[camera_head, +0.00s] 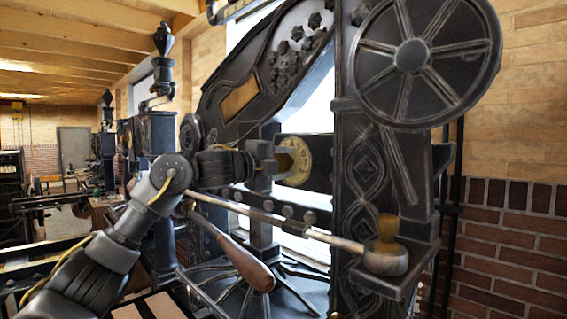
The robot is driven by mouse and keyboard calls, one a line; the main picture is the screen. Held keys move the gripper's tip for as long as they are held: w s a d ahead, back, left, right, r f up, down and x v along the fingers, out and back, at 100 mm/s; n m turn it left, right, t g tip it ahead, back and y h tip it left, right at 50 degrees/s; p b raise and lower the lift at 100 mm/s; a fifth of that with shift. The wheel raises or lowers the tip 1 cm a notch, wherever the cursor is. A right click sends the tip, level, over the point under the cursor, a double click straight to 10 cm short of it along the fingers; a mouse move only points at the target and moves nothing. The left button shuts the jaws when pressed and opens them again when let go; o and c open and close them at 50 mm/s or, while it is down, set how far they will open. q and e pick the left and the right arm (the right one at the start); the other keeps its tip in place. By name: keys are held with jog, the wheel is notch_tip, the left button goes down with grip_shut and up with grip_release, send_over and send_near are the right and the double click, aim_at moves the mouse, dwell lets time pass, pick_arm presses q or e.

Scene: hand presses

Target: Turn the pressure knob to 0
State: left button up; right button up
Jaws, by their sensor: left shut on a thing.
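The pressure knob (299,161) has a round yellowish dial face with dark marks and sits on the dark press, near the middle of the head view. My left gripper (284,160) reaches it from the left and is shut on the knob's front part. The fingers and wrist cover the left side of the dial. The marks are too small to read, so I cannot tell which number the knob points to. My right gripper is not in view.
A large spoked wheel (412,56) stands at upper right. Below the knob, a long pale rod (330,239) runs to a wooden-topped round piece (386,240). A wooden-handled lever (247,264) slants beneath my left arm. Brick wall (510,240) is at right.

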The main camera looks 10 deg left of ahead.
pick_arm(q)
jog(key=n, duration=0.4)
jog(key=shift+r+p, duration=0.1)
jog(key=shift+p, duration=0.25)
jog(key=shift+n, duration=1.5)
jog(key=shift+p, duration=0.3)
jog(key=o, duration=1)
